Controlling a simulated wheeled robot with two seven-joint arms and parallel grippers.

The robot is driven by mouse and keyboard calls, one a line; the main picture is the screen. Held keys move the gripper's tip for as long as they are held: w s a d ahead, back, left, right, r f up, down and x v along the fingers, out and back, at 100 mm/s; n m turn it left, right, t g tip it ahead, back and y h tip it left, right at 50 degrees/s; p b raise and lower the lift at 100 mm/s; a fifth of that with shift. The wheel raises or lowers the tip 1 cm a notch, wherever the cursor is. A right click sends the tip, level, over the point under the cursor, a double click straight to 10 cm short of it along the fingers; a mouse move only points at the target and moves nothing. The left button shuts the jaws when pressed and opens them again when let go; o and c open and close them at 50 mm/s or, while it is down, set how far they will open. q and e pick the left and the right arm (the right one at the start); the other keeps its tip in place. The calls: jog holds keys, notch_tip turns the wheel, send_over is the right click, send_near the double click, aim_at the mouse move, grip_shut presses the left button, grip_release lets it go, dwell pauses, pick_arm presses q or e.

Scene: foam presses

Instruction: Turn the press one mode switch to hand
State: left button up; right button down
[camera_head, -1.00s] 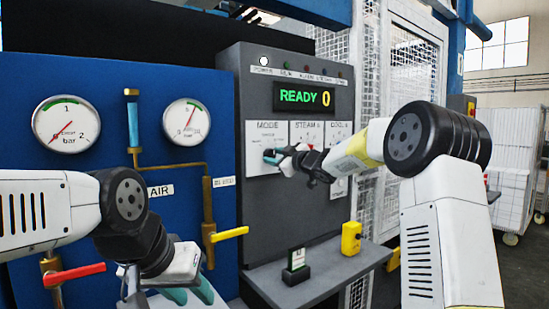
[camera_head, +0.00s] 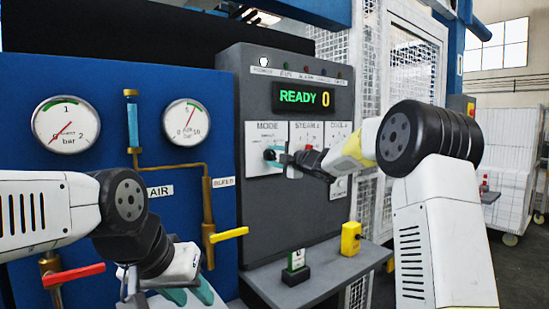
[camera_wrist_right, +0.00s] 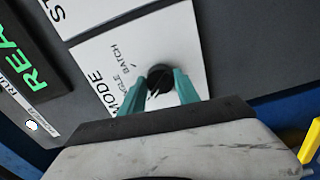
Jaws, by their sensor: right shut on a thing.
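The mode switch is a round black knob (camera_wrist_right: 160,79) on a white MODE plate (camera_head: 267,134) of the grey control panel. In the right wrist view, the words SINGLE and BATCH show beside it; any other position label is hidden or unreadable. My right gripper (camera_head: 272,156) has its teal fingers on both sides of the knob, shut on it, and they also show in the right wrist view (camera_wrist_right: 163,87). My left gripper (camera_head: 188,297) is low at the left in front of the blue panel, its teal fingertips cut off by the bottom edge; they look apart.
The display (camera_head: 303,98) reads READY 0. STEAM and COOL plates sit right of MODE. Gauges, a red lever (camera_head: 73,275) and a yellow lever (camera_head: 229,235) are at left.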

jog(key=shift+f+n, duration=0.1)
jog(key=shift+n, duration=0.6)
jog(key=c, duration=0.9)
grip_release()
jog(key=v, duration=0.7)
jog(key=shift+s+d, duration=0.25)
jog(key=shift+s, duration=0.05)
